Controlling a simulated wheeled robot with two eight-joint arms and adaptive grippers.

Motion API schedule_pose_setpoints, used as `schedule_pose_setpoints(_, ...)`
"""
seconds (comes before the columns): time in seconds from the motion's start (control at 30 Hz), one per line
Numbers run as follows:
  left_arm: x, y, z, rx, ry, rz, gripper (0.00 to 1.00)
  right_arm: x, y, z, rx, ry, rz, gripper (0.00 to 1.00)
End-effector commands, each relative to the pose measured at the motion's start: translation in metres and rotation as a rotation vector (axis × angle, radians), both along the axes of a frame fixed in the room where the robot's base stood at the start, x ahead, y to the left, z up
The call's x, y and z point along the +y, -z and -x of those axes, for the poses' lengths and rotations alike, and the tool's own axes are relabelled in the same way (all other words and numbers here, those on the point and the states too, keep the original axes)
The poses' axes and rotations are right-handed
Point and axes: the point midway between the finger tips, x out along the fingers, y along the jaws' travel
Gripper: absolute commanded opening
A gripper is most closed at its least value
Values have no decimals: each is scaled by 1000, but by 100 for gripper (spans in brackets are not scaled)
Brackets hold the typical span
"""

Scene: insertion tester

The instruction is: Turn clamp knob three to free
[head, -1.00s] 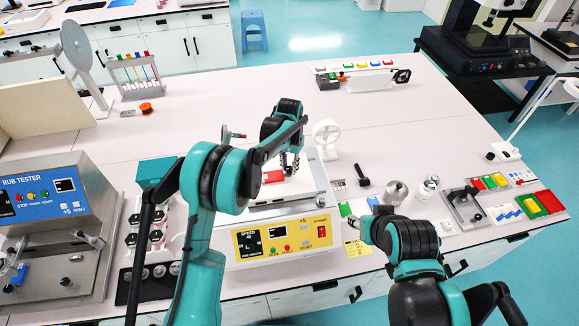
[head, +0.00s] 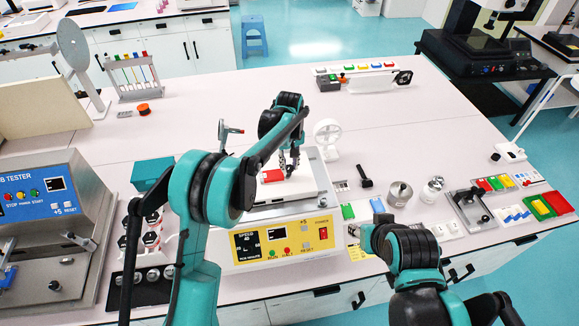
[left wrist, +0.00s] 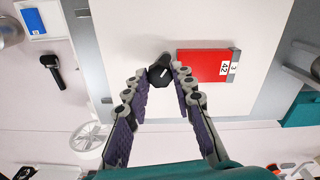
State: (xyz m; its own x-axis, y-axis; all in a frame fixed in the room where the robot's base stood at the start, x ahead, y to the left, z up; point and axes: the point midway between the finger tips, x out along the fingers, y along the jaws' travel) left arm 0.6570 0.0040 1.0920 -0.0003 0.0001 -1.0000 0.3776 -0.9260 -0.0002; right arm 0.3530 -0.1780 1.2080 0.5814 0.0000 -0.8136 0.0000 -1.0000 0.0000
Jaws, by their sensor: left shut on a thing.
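The clamp knob is small and black with a white mark, and in the left wrist view (left wrist: 160,72) it sits between my fingertips on a pale plate. A red block (left wrist: 202,65) with a label reading 42 and 3 lies just right of it; it also shows in the head view (head: 272,175). My left gripper (left wrist: 162,82) is shut on the knob from above. In the head view my left gripper (head: 290,166) is over the tester's white top and hides the knob. My right arm reaches in from the lower right; its fingers cannot be made out clearly.
The tester's yellow front panel (head: 284,241) faces me. A white fan-like wheel (head: 327,132) stands behind it, and a black-handled tool (head: 364,176) and metal cups (head: 400,192) stand to its right. The table behind is mostly clear.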

Motion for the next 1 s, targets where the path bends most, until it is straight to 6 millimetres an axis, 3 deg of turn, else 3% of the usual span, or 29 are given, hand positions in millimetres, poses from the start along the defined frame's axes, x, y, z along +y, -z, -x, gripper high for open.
schedule_pose_setpoints(0.5, 0, 0, 0, 0, -437, 1, 0, 0, 15, 0, 0, 0, 0, 40)
schedule_pose_setpoints(1.0, 0, 0, 0, 0, -605, 1, 0, 0, 18, 0, 0, 0, 0, 40)
